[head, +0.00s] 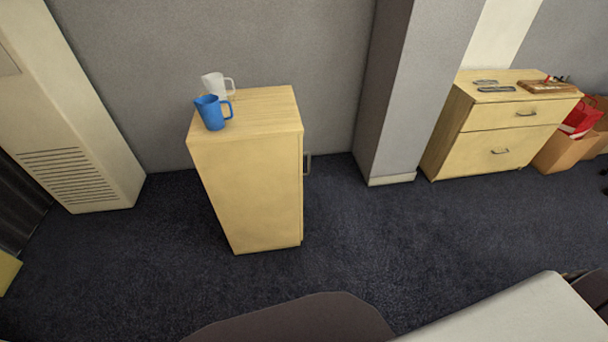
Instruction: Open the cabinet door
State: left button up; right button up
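A light wooden cabinet (252,193) stands upright on the dark carpet against the grey wall, left of the middle in the head view. A broad plain side faces me. A small metal handle (308,163) sticks out at its right side, near the upper part. The door face on that side is turned almost edge-on, and it looks shut. Neither of my grippers shows in this view.
A blue jug (212,112) and a white jug (216,84) stand on the cabinet top. A grey pillar (411,90) and a drawer unit (510,130) are to the right. A white tabletop (520,315) and a brown rounded shape (300,320) fill the front. Carpet (370,230) right of the cabinet is clear.

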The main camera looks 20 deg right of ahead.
aim_at(301, 153)
jog(key=l+u, duration=0.25)
jog(key=l, duration=1.8)
jog(key=i+l, duration=0.45)
jog(key=l, duration=0.25)
jog(key=i+l+z, duration=0.15)
jog(key=l, duration=0.2)
jog(key=i+l, duration=0.1)
jog(key=l, duration=0.2)
jog(key=z, duration=0.05)
